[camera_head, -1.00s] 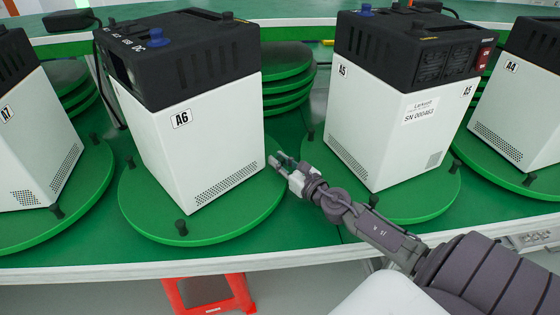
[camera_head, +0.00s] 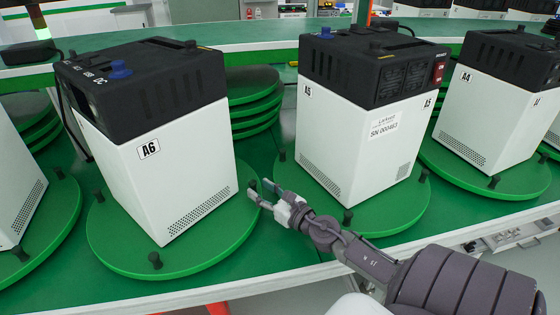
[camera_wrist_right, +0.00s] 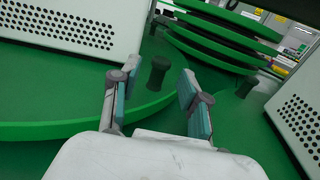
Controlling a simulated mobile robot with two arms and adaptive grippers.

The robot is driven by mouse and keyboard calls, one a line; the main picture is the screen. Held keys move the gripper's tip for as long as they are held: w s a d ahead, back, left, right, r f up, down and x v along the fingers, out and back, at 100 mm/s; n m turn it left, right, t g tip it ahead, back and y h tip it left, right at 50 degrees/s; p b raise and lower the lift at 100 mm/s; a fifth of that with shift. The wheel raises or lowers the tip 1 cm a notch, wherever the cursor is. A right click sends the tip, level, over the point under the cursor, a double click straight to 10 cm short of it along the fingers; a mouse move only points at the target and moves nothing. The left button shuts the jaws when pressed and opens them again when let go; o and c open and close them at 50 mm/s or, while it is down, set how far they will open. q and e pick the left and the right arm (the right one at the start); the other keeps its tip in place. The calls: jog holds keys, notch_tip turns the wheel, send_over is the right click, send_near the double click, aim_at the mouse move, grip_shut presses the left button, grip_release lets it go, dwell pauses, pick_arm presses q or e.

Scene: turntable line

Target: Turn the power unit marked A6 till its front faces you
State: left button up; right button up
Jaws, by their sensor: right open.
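The power unit marked A6 (camera_head: 165,160) is a white box with a black top, standing on a round green turntable (camera_head: 205,255). A white side with the A6 label and a perforated side face my way; a panel with DC lettering is on its left. The turntable has dark pegs at its rim, one at the front (camera_head: 155,260). My right gripper (camera_head: 260,190) is open at the turntable's right edge. In the right wrist view, a dark peg (camera_wrist_right: 158,72) stands ahead between the open fingers (camera_wrist_right: 155,95), apparently untouched. My left gripper is not in view.
Unit A5 (camera_head: 350,140) stands on its own turntable close to the right of my gripper. Unit A4 (camera_head: 485,120) is farther right. Stacked green discs (camera_head: 250,105) lie behind A6. The green table's front edge (camera_head: 250,288) is near.

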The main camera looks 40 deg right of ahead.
jog(key=s, duration=0.8)
jog(key=shift+s+d, duration=0.15)
jog(key=shift+d, duration=0.1)
